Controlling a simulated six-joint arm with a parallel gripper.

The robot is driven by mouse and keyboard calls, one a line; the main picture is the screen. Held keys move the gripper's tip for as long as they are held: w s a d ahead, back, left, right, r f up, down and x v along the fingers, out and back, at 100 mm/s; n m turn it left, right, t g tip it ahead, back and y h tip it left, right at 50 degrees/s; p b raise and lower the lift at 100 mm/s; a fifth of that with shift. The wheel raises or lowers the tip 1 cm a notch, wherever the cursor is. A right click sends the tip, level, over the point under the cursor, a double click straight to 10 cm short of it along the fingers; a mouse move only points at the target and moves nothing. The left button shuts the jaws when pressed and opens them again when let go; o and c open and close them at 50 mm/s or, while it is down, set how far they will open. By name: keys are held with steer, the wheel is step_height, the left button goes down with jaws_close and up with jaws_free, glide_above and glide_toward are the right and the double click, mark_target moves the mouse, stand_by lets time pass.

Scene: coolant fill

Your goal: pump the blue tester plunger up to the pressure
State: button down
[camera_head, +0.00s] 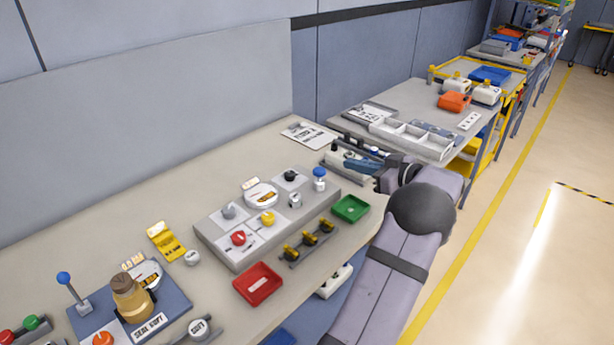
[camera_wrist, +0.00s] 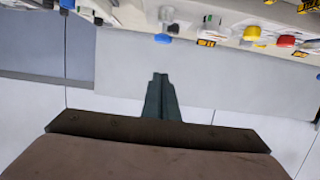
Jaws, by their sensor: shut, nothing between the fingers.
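The plunger with a blue cap (camera_head: 319,173) stands upright at the far right corner of the grey test panel (camera_head: 222,250). In the wrist view, a blue cap (camera_wrist: 162,39) that appears to be the same one shows near the top, beyond my fingertips. My gripper (camera_head: 352,166) is to the right of the plunger in the head view, apart from it, with dark fingers pointing left. In the wrist view the fingers (camera_wrist: 160,78) are pressed together and empty. A round white gauge (camera_head: 260,194) sits on the panel; its reading is too small to tell.
Red, yellow and black knobs share the panel. A green tray (camera_head: 350,208), a red tray (camera_head: 258,284) and several black-and-yellow fittings (camera_head: 308,240) lie along the front. A grey block with bottles (camera_head: 347,167) is behind my gripper. A blue-knobbed lever (camera_head: 64,278) stands far left.

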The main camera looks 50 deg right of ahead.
steer(key=shift+r+b, duration=0.3)
steer(key=shift+r, duration=0.2)
steer(key=p, duration=0.3)
glide_above(324, 176)
steer(key=s, duration=0.1)
step_height(324, 176, down, 2)
steer(key=shift+w+f+p, duration=0.1)
steer(key=shift+f+p, duration=0.3)
steer(key=shift+f, duration=1.85)
steer(key=shift+f+b, duration=0.5)
steer(key=shift+f, duration=1.05)
